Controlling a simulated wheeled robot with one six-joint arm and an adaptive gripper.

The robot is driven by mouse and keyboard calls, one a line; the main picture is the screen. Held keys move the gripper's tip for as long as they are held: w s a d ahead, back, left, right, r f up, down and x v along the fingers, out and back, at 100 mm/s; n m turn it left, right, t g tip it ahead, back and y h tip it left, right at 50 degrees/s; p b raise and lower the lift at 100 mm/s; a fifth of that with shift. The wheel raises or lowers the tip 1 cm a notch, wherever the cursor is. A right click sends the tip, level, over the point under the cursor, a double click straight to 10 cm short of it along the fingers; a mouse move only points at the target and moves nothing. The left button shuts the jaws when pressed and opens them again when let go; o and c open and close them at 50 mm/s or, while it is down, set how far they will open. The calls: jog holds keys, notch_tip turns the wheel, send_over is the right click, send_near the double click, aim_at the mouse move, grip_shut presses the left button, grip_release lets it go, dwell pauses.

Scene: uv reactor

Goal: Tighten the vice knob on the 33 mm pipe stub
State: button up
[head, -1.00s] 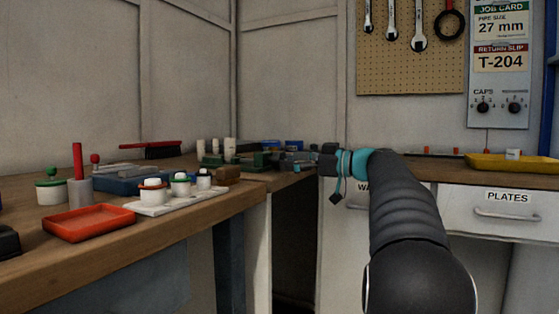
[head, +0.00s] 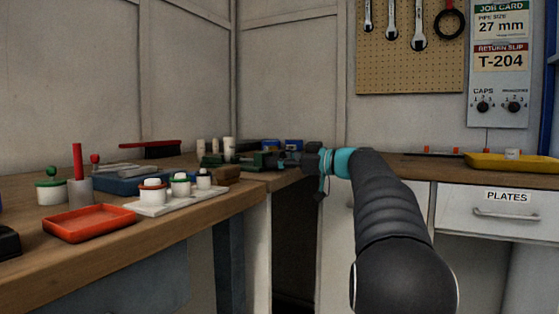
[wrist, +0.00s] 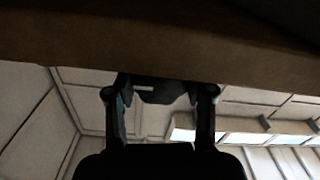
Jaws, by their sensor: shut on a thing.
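The green vice (head: 262,158) sits at the far right end of the left bench, small and partly hidden by my gripper. My gripper (head: 290,160) reaches it from the right, at the bench corner. In the wrist view, the two fingers stand on either side of a dark part (wrist: 160,93) with a light stripe. This appears to be the vice knob, and my gripper is shut on it. Several pale upright stubs (head: 229,148) stand behind or beside the vice. I cannot tell which is the 33 mm pipe stub or whether one sits in the jaws.
A white holder (head: 155,208) with capped jars, an orange tray (head: 88,222) and a blue tray (head: 118,185) are on the left bench. A yellow tray (head: 500,162) lies on the right counter. The brown bench edge (wrist: 160,45) is close in the wrist view.

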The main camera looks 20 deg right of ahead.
jog(key=shift+m, duration=0.3)
jog(key=shift+m+p, duration=0.3)
jog(key=shift+m, duration=2.5)
jog(key=o, duration=1.2)
jog(key=shift+d, duration=0.1)
jog(key=v, duration=1.2)
jog(key=shift+d, duration=0.1)
